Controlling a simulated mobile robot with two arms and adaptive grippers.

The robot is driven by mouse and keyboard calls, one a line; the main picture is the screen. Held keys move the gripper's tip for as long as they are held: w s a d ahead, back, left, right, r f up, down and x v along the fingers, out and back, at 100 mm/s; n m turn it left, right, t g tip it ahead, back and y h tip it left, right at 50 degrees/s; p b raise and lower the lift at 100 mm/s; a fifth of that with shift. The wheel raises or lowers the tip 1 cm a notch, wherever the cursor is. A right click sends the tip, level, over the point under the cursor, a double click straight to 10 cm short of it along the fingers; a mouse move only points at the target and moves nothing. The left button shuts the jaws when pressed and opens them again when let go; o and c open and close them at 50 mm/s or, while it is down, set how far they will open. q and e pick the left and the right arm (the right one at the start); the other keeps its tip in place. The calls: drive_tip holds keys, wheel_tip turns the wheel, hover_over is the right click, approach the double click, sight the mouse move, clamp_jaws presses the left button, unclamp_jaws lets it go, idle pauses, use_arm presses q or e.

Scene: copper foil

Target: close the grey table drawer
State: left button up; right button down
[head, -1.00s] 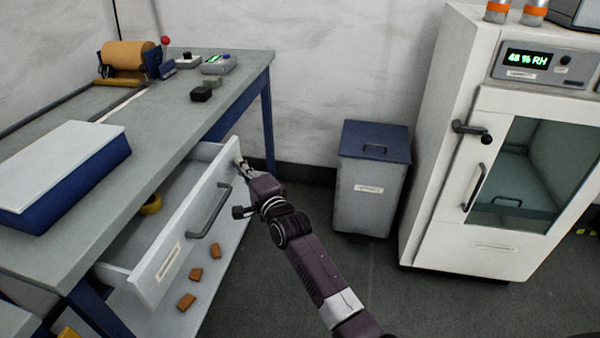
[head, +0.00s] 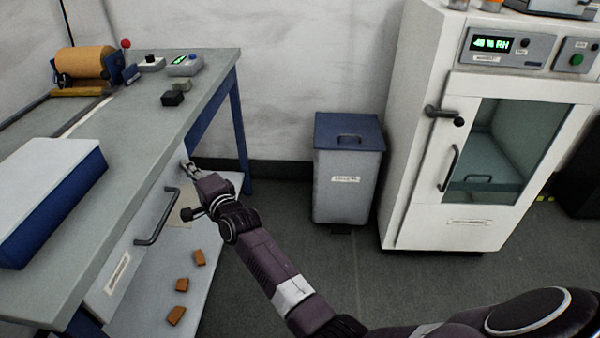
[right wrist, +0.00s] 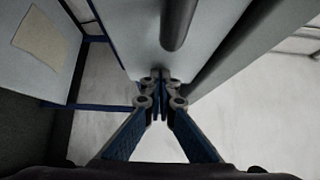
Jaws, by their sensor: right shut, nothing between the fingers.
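The grey table drawer (head: 128,258) has a pale front with a label and a dark bar handle (head: 160,218). Its front stands close under the edge of the grey table (head: 150,140), and no drawer inside shows. I cannot tell whether a small gap is left. My right gripper (head: 190,167) is shut and empty at the far end of the drawer front, beyond the handle. In the right wrist view its shut fingertips (right wrist: 160,92) are at the pale front, close to the handle (right wrist: 178,22); contact is not clear. My left gripper is out of view.
A low shelf (head: 205,275) under the drawer holds several copper-brown blocks. A blue-lidded bin (head: 347,185) and a white cabinet (head: 410,190) stand to the right. A blue-and-white box (head: 50,190) lies on the table. The floor between table and bin is clear.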

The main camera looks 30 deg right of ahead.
drive_tip(key=shift+a+r, duration=0.25)
drive_tip(key=s+d, duration=0.2)
drive_tip(key=s, duration=0.9)
drive_tip(key=shift+s+d+f, duration=0.3)
drive_tip(key=shift+s+d, duration=0.1)
